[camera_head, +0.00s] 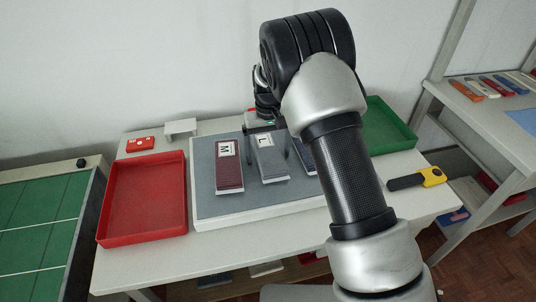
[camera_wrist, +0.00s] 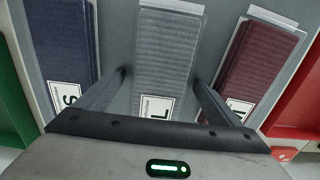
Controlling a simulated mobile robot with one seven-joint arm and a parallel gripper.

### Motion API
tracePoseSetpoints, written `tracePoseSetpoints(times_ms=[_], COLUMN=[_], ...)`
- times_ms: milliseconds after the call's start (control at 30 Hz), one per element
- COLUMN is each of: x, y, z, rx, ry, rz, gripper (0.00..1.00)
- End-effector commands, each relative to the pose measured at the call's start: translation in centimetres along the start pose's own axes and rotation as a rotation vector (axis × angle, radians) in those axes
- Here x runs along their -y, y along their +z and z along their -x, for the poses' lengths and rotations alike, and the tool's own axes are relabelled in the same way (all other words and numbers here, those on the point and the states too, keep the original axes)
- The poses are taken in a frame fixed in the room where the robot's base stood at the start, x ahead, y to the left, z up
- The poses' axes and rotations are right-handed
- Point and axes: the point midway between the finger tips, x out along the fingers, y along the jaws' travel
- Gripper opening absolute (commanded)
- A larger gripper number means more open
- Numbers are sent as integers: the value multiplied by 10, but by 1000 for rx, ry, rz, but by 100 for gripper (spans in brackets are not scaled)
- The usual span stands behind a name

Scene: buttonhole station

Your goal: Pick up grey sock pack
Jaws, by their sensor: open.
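The grey sock pack (camera_head: 270,168), with a white label reading L, lies on the grey mat (camera_head: 206,185) between two other packs. It fills the middle of the wrist view (camera_wrist: 165,55). My gripper (camera_wrist: 159,76) is open and empty, with one finger on each side of the grey pack in the wrist view. In the head view my gripper (camera_head: 270,153) is at the far, labelled end of the pack. I cannot tell how far the fingertips are above the mat.
A maroon pack (camera_head: 229,176) marked M lies left of the grey one. A dark blue pack (camera_wrist: 64,45) lies on its other side, partly hidden by my arm in the head view. A red tray (camera_head: 146,205), a green tray (camera_head: 388,128) and a yellow-black tool (camera_head: 431,177) are nearby.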

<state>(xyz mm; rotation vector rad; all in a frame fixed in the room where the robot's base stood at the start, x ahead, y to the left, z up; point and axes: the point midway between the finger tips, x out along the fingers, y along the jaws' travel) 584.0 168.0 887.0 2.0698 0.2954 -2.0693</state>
Motion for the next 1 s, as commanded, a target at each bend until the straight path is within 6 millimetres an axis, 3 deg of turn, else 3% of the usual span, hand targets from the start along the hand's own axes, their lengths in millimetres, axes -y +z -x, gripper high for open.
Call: tracePoseSetpoints(times_ms=[67, 333, 667, 1000], x=[0, 0, 0, 0], y=[0, 0, -1, -1], z=[0, 0, 11, 77], rx=[0, 0, -3, -4], ry=[0, 0, -1, -1], rz=[0, 0, 0, -1], gripper=[85, 40, 40, 40])
